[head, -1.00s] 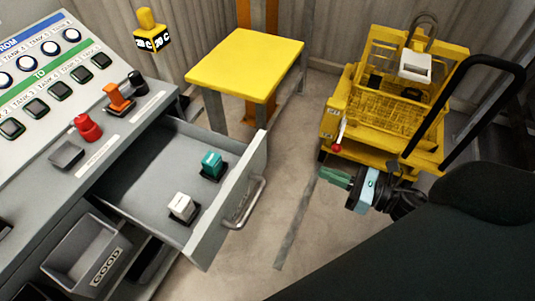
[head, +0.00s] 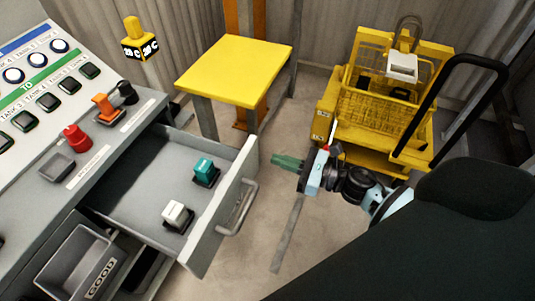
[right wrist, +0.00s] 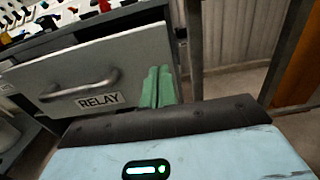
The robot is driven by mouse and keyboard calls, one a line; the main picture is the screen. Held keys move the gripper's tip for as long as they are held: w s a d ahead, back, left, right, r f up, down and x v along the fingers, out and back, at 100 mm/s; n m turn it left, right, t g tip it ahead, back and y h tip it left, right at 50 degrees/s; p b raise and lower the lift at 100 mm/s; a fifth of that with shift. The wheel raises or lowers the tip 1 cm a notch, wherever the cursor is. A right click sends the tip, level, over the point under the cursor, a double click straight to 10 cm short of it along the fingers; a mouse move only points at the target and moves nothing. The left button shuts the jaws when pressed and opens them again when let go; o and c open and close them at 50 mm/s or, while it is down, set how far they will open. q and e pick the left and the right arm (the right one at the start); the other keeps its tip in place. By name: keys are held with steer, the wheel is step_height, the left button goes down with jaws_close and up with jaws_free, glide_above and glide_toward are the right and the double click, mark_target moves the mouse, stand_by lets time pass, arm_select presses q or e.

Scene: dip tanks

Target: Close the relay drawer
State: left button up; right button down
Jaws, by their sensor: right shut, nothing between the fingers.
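The relay drawer (head: 150,205) is pulled out from the grey console in the head view. A teal relay (head: 203,170) and a white relay (head: 176,213) sit inside it. Its handle (head: 238,208) is on the outer face. In the right wrist view the drawer front (right wrist: 130,62) bears a RELAY label (right wrist: 101,101) and the handle (right wrist: 80,90). My right gripper (head: 275,161) is shut and empty, with green fingers pointing left, to the right of the drawer front and apart from it in the head view. The fingers (right wrist: 158,86) also show before the drawer's right end. My left gripper is out of view.
The console (head: 60,130) has buttons, a red knob (head: 76,137) and an orange lever (head: 105,106). A GOOD bin (head: 85,262) is below. A yellow table (head: 236,70) stands behind the drawer. A yellow cart (head: 385,110) stands behind my right arm.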

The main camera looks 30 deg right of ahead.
mark_target(256, 153)
steer(key=x, duration=0.3)
steer(key=shift+w+a, duration=0.35)
steer(key=shift+w, duration=0.05)
steer(key=shift+a, duration=0.1)
